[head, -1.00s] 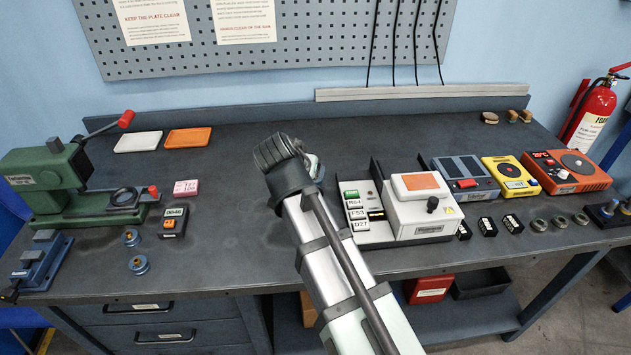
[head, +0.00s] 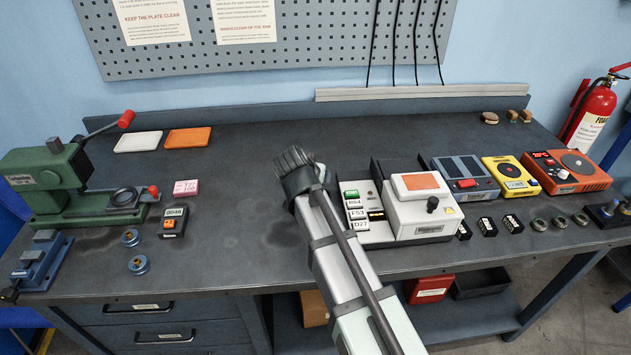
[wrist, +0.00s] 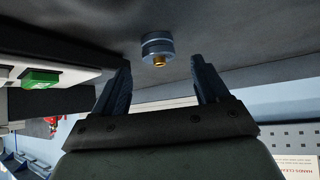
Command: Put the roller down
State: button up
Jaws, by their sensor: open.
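The roller (wrist: 157,48), a blue-grey grooved cylinder with a brass stub, shows in the wrist view against the dark bench top. It sits beyond the fingertips, roughly midway between them, and no finger touches it. My gripper (wrist: 161,75) is open, its two dark fingers spread apart and empty. In the head view my gripper (head: 297,168) is over the middle of the bench, left of the white machine. Its body hides the fingertips and this roller there. Two similar blue spools (head: 130,237) (head: 138,265) stand at the left.
The white machine (head: 425,210) with its green-buttoned panel (head: 352,194) is close on my gripper's right. A small black meter (head: 173,222) and a pink block (head: 186,187) lie left. The green press (head: 70,180) stands far left. Bench between meter and gripper is clear.

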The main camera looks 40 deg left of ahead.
jog(key=shift+x, duration=1.35)
jog(key=c, duration=1.3)
